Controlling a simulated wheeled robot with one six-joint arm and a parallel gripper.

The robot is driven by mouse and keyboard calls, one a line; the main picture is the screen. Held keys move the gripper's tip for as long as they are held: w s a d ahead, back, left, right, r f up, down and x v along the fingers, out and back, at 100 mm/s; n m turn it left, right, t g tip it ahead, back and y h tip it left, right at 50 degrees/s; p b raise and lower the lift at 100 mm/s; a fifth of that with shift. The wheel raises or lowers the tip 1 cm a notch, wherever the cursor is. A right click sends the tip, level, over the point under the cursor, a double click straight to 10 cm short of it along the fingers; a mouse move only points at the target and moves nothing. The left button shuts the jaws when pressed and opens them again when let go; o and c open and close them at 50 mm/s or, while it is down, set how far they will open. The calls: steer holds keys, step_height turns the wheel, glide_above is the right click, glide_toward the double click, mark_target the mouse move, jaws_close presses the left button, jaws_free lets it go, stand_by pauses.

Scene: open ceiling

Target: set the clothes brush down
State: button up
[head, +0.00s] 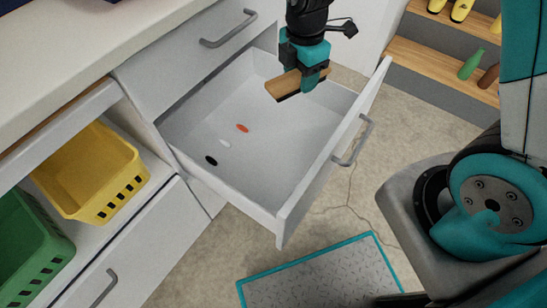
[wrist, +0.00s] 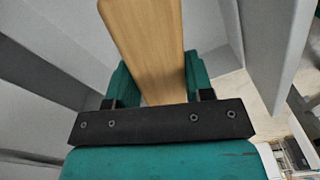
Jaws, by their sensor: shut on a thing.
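The clothes brush (head: 284,84) has a tan wooden back with a dark underside. My gripper (head: 304,78) is shut on it and holds it over the far part of an open white drawer (head: 240,200), in the head view. In the wrist view the brush's wooden back (wrist: 145,45) runs up from between the teal fingers of my gripper (wrist: 155,88) and leaves the top of the picture. I cannot tell how high the brush is above the drawer floor.
An orange-red piece (head: 242,128), a white piece (head: 225,143) and a black piece (head: 211,160) lie on the drawer floor. A yellow basket (head: 92,170) and a green basket (head: 30,245) stand at the left. Shelves (head: 440,65) with bottles stand at the back right.

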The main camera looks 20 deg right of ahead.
mark_target(288, 149)
steer(key=f+n+b, duration=0.1)
steer(key=f+b, duration=0.2)
steer(key=f, duration=0.5)
steer(key=a+f+n+b, duration=0.1)
steer(key=f+n+b, duration=0.1)
steer(key=f, duration=0.6)
steer(key=f+n+b, duration=0.1)
steer(key=f+b, duration=0.4)
steer(key=f, duration=0.3)
steer(key=shift+s+a+f, duration=0.15)
steer(key=shift+a, duration=0.15)
steer(key=o, duration=0.8)
steer(key=shift+f, duration=0.15)
steer(key=shift+o, duration=0.2)
